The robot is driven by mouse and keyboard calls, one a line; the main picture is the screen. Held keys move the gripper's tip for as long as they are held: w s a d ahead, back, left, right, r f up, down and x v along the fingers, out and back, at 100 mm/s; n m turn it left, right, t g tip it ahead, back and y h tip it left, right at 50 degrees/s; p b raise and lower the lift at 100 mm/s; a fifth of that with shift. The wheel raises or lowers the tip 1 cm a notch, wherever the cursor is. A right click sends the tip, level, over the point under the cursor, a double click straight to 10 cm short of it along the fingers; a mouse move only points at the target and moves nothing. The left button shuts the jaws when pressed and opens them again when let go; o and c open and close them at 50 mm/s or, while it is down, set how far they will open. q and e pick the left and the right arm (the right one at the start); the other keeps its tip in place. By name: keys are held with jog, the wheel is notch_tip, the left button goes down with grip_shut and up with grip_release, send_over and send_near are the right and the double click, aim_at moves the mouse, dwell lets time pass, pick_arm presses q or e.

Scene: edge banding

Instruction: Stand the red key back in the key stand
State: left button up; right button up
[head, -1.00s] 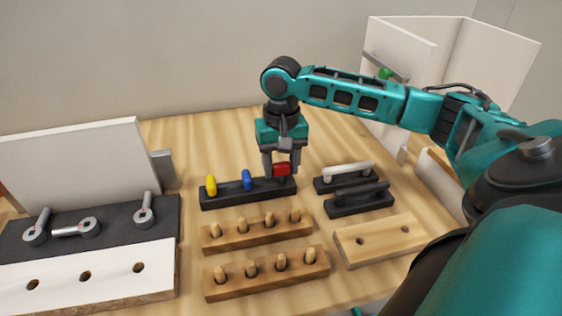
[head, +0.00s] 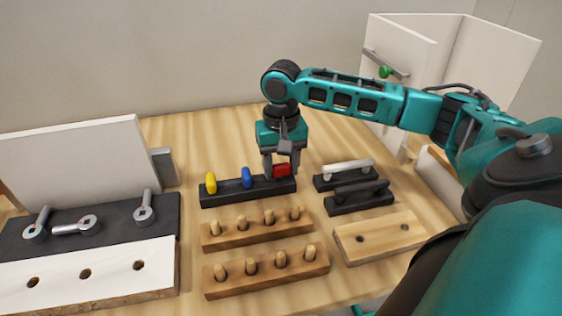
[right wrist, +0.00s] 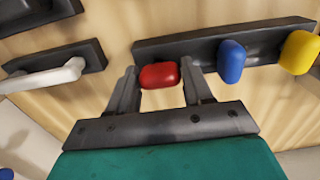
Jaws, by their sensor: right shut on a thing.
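The black key stand (head: 226,197) lies on the table in the middle of the head view. A yellow key (head: 211,183) and a blue key (head: 246,178) stand upright in it. My right gripper (head: 282,172) points down at the stand's right end and is shut on the red key (head: 282,170). In the right wrist view the red key (right wrist: 160,75) sits between the two fingers, beside the stand (right wrist: 185,47) in the picture. The key's lower part is hidden, so I cannot tell whether it is in its slot. My left gripper is not in view.
Two wooden peg blocks (head: 262,283) lie in front of the stand. Two black blocks with bar handles (head: 352,171) and a two-hole wooden block (head: 378,250) are to the right. A board with metal wrenches (head: 105,230) is at left.

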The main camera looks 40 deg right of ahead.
jog(key=o, duration=1.1)
jog(key=shift+r, duration=2.5)
